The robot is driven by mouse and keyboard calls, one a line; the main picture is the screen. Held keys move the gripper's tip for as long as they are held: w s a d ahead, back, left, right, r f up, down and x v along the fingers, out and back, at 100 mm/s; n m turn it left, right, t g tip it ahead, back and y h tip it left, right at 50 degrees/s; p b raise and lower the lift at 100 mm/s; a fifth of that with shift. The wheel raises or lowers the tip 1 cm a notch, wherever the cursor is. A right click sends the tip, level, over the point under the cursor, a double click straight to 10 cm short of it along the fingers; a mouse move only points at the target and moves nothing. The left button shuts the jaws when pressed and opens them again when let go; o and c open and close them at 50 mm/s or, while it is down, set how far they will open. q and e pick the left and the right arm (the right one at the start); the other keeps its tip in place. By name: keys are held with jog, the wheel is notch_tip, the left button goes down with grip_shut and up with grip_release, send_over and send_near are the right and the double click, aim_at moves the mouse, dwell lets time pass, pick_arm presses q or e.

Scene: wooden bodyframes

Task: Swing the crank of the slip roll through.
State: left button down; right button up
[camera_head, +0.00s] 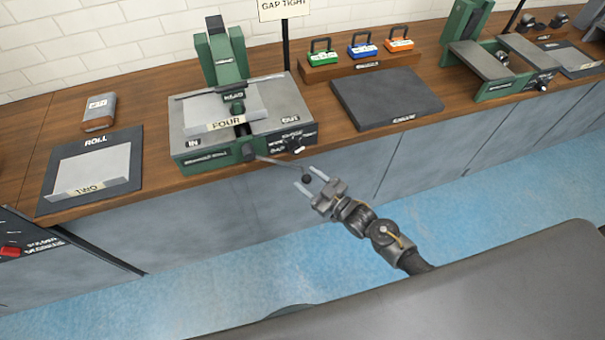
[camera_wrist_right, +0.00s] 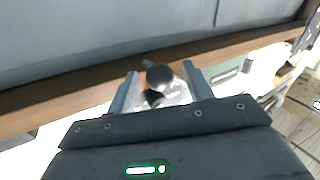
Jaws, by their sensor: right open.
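The slip roll (camera_head: 185,160) is a green and grey machine on the bench, with a sheet marked FOUR (camera_head: 222,112) lying on its top. Its crank (camera_head: 275,161) is a thin arm that reaches out from the front to the right and ends in a dark round knob (camera_head: 307,179). My right gripper (camera_head: 307,182) is open at the knob, with its fingers on either side of it. In the right wrist view the knob (camera_wrist_right: 159,75) shows between the two open fingertips (camera_wrist_right: 160,82); whether they touch it I cannot tell. My left gripper is not in view.
A mat marked ROLL (camera_head: 130,145) with a sheet marked TWO (camera_head: 92,168) lies to the left. A dark mat (camera_head: 385,98) and a rack of coloured blocks (camera_head: 335,70) are to the right. Another green machine (camera_head: 495,90) stands farther right. Blue floor is clear before the bench.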

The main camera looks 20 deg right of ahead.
jog(key=shift+x, duration=1.45)
grip_shut()
jog(key=shift+a+f, duration=0.1)
